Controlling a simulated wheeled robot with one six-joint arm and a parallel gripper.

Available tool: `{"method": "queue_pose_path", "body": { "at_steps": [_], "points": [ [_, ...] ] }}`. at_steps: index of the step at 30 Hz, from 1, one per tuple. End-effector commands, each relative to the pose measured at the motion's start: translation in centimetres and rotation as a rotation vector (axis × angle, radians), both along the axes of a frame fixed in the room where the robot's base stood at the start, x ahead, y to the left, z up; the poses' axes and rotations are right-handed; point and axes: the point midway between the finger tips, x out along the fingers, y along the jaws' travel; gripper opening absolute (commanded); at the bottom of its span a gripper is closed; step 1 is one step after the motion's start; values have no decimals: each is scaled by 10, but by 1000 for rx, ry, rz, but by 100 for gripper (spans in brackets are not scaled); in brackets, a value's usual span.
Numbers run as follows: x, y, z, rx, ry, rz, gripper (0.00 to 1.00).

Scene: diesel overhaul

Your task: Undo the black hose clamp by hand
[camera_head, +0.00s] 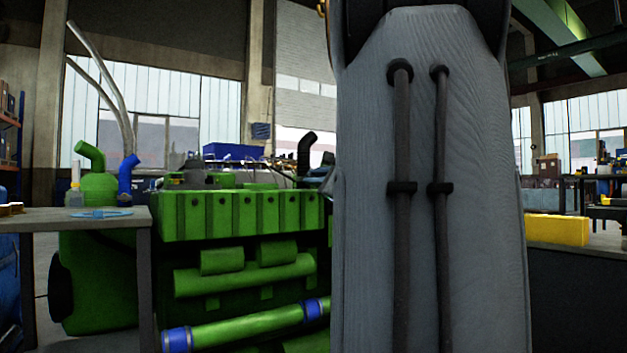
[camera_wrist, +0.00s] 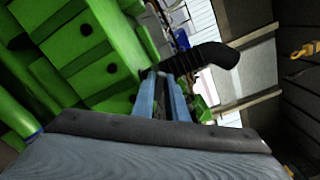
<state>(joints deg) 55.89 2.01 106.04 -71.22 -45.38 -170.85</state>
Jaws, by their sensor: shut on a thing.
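The black elbow hose (camera_wrist: 212,60) runs across the middle of the wrist view and bends near its free end. It also stands up behind the green engine block in the head view (camera_head: 306,152). My gripper (camera_wrist: 162,78) is at the hose's lower end, its two blue-grey fingers close together. It is shut on the black hose clamp there. The clamp itself is small, dark and mostly hidden between the fingertips, so its shape cannot be made out. In the head view my arm hides the gripper and clamp.
The green engine (camera_head: 240,214) with bolted covers fills the space beside my arm. A grey table (camera_head: 75,218) at left holds a blue ring (camera_head: 100,214). A green pipe with blue ends (camera_head: 250,325) runs low along the engine. A yellow block (camera_head: 557,230) lies at right.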

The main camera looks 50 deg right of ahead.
Motion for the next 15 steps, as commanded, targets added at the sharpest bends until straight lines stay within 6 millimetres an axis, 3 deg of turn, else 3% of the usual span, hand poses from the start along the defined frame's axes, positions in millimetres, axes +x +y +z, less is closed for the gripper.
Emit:
{"method": "queue_pose_path", "body": {
  "at_steps": [1,2,5,15],
  "points": [
    [0,0,0,0,0,0,0],
    [0,0,0,0,0,0,14],
    [0,0,0,0,0,0,30],
    [-3,0,0,0,1,-1,30]
  ]
}}
